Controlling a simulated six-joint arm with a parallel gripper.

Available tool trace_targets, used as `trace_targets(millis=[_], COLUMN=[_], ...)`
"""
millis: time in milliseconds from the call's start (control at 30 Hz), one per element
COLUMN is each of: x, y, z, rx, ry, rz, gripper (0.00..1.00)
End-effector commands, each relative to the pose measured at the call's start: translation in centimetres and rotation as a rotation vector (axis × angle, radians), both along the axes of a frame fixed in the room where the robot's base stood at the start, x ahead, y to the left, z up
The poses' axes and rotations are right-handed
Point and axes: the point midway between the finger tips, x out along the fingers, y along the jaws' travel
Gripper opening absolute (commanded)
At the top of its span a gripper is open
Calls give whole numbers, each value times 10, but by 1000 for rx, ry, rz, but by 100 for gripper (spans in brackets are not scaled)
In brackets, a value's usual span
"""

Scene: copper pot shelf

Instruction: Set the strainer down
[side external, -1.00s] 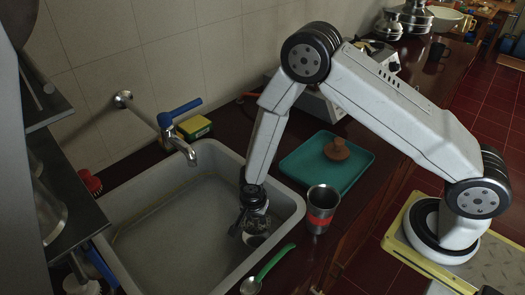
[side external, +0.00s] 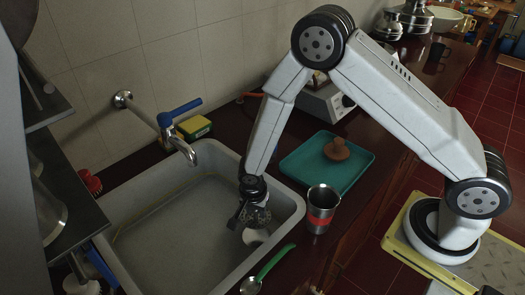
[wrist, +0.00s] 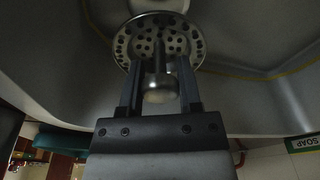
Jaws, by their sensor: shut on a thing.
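The strainer is a round metal disc with many holes and a knob at its centre. It shows in the wrist view (wrist: 122,47) and, small and dark, in the side view (side external: 261,215). My gripper (side external: 251,208) is over the right end of the sink, pointing down. In the wrist view its two fingers (wrist: 160,75) are closed around the strainer's knob. Just below the strainer is a pale round thing in the sink (side external: 255,238), probably the drain; the strainer partly hides it. The strainer appears held above it, though the exact gap cannot be told.
The grey sink (side external: 160,255) is otherwise empty, with a blue-handled tap (side external: 180,128) behind. A metal cup with a red band (side external: 321,208) and a green-handled spoon (side external: 270,265) are close to its right edge. A teal tray (side external: 305,170) lies farther back.

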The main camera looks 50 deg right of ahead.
Motion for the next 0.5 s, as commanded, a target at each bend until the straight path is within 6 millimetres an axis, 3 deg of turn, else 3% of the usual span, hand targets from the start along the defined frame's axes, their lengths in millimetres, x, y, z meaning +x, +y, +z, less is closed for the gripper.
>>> trace_targets(millis=[267, 500], x=[1, 1], y=[0, 0], z=[12, 47], rx=[0, 1], ry=[-1, -5], rz=[-1, 0], gripper=[0, 0])
